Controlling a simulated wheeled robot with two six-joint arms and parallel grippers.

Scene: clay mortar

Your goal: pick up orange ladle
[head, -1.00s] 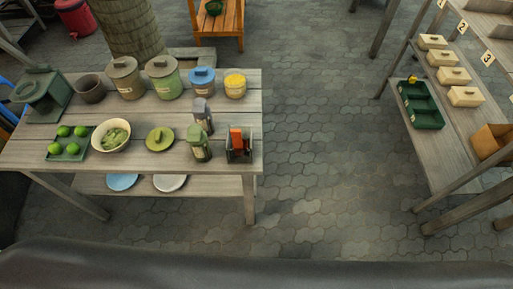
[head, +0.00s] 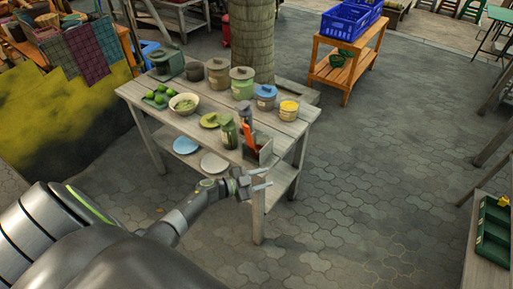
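The orange ladle (head: 249,136) stands upright in a dark square holder (head: 264,154) at the front right corner of the wooden table (head: 292,127). Only its orange upper part shows; the lower part is hidden inside the holder. My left gripper (head: 263,180) is open and empty, its two fingers apart. In the picture it lies just below the holder, by the table's front right edge, and does not touch the ladle. My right gripper is not in view.
Dark bottles (head: 229,133) stand left of the holder. A yellow-topped pot (head: 288,110), lidded pots, a bowl (head: 184,104) and a tray of green fruit are farther back. Plates (head: 214,164) lie on the lower shelf. The paved floor (head: 370,180) to the right is clear.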

